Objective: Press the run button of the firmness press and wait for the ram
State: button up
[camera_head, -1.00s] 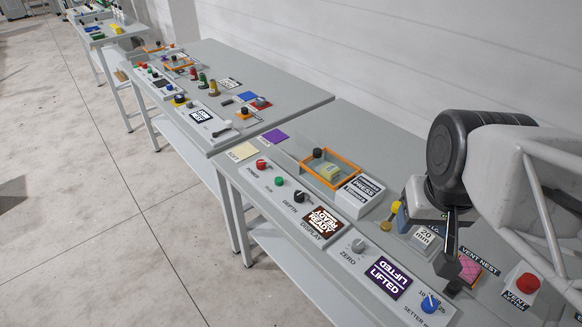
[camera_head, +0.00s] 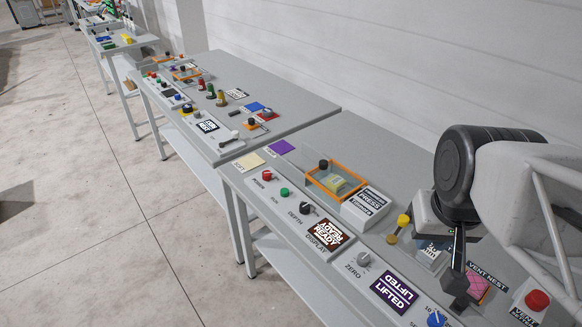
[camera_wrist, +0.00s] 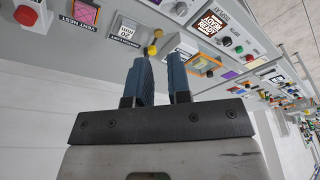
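The firmness press (camera_head: 366,207) is a white labelled block with an orange-edged clear guard and a pale yellow-green block inside, on the near bench. Its front strip carries a red button (camera_head: 267,175), a green button (camera_head: 285,193) whose small label looks like RUN, a black depth knob (camera_head: 306,208) and a display (camera_head: 328,232) reading READY. My gripper (camera_head: 458,285) hangs right of the press, near a pink pad, well apart from the green button. In the wrist view, my gripper (camera_wrist: 163,65) has two blue-grey fingers with a narrow empty gap. The green button also shows there (camera_wrist: 227,41).
A zero knob (camera_head: 363,260), a LIFTED display (camera_head: 393,291) and a blue knob (camera_head: 436,318) lie along the bench front. A yellow-topped post (camera_head: 402,221) stands between press and gripper. A red vent button (camera_head: 536,299) is at right. More benches extend far left.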

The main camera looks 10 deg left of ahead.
grip_shut()
dwell(1.4)
jog(key=w+a+f+n+h, duration=0.1)
jog(key=w+a+n, duration=0.2)
jog(key=w, duration=0.5)
jog(key=w+a+f+n+h, duration=0.2)
jog(key=w+n, duration=0.1)
jog(key=w, duration=0.4)
jog(key=w+a+f+n+h, duration=0.1)
jog(key=w+a+n, duration=0.25)
jog(key=w, duration=0.45)
jog(key=w+a+f+n+t, duration=0.2)
jog(key=w+a+f+n, duration=0.3)
jog(key=a, duration=0.4)
jog(key=w+a+f+n+t+h, duration=0.1)
jog(key=w+a+f+n, duration=0.4)
jog(key=w+a, duration=0.5)
notch_tip(320, 180, down, 2)
jog(key=shift+a+f+t+h, duration=0.25)
jog(key=shift+a+t+h, duration=0.05)
jog(key=shift+t, duration=0.5)
